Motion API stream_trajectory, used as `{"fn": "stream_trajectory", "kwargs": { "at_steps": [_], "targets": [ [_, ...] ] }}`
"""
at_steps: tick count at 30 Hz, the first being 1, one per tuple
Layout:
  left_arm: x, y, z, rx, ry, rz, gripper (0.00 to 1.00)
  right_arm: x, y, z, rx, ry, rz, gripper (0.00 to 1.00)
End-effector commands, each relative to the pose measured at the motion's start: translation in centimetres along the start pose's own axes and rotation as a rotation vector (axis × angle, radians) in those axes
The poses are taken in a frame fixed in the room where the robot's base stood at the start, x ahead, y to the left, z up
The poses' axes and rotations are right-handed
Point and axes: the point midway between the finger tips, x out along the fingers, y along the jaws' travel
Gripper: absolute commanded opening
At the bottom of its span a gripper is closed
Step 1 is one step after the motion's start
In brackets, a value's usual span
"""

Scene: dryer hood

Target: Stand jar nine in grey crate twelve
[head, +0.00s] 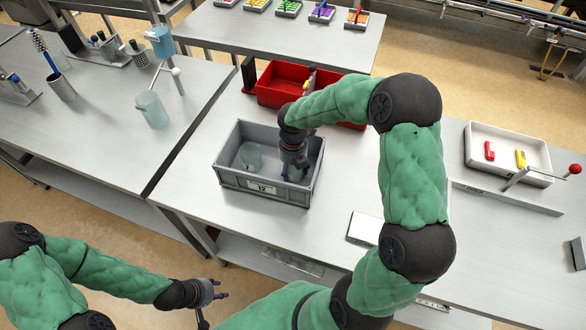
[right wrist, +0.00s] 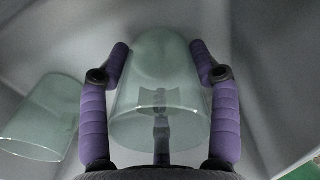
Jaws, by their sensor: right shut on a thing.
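Grey crate twelve (head: 228,182) stands on the middle table with a "12" label on its front. My right gripper (head: 293,172) reaches down inside its right half. In the right wrist view the right gripper (right wrist: 158,50) is shut around a clear greenish glass jar (right wrist: 160,100), one finger on each side. I see no number on it and cannot tell if its base touches the crate floor. A second glass jar (head: 251,157) stands in the crate's left half, apart from the held one; it also shows in the right wrist view (right wrist: 42,118). My left gripper (head: 213,297) is empty and open, low at the front left.
A red bin (head: 275,92) sits behind the crate. A white tray (head: 497,135) with a red and a yellow item is at the right, near a metal bar with a red knob (head: 574,169). Another glass jar (head: 152,110) stands on the left table. A white pad (head: 363,228) lies in front.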

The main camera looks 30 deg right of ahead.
Motion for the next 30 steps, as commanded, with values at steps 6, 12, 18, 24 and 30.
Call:
{"fn": "stream_trajectory", "kwargs": {
  "at_steps": [6, 12, 18, 24, 30],
  "targets": [
    [0.1, 0.0, 0.0, 0.000, 0.000, 0.000, 0.40, 0.3, 0.0, 0.0, 0.000, 0.001, -0.001, 0.65],
    [0.1, 0.0, 0.0, 0.000, 0.000, 0.000, 0.40, 0.3, 0.0, 0.0, 0.000, 0.001, -0.001, 0.86],
    [0.1, 0.0, 0.0, 0.000, 0.000, 0.000, 0.40, 0.2, 0.0, 0.0, 0.000, 0.001, -0.001, 0.86],
    [-0.3, 0.1, 0.0, 0.000, 0.000, 0.000, 0.40, -1.2, 0.0, 0.0, -0.001, -0.001, 0.000, 0.86],
    [-1.3, 0.5, 0.1, 0.000, 0.000, 0.000, 0.40, -5.0, 0.0, 0.1, 0.000, -0.003, 0.002, 0.86]
  ]
}}
